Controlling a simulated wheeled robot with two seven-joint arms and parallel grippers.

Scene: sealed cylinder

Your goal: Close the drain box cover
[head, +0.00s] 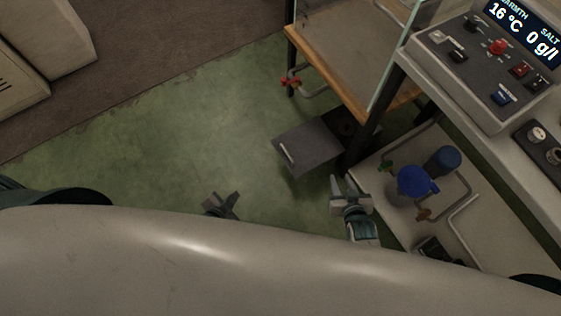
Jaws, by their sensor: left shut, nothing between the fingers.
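The drain box cover (309,149) is a dark grey flat panel with a pale bar handle near its left edge. It stands swung out over the green floor, beside a dark drain box (347,122) under the wooden-edged tank stand. The box's inside is dark and partly hidden. My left gripper (228,198) is shut and empty, low over the floor to the left of and below the cover, apart from it. My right gripper (345,185) is open and empty, just below and right of the cover, with a visible gap between its fingers.
A table leg (362,142) stands right of the cover. A pale low shelf (390,215) carries a blue-topped pump (415,181) and pipes. A red-handled valve (290,81) hangs above the cover. The green floor (180,150) on the left is clear.

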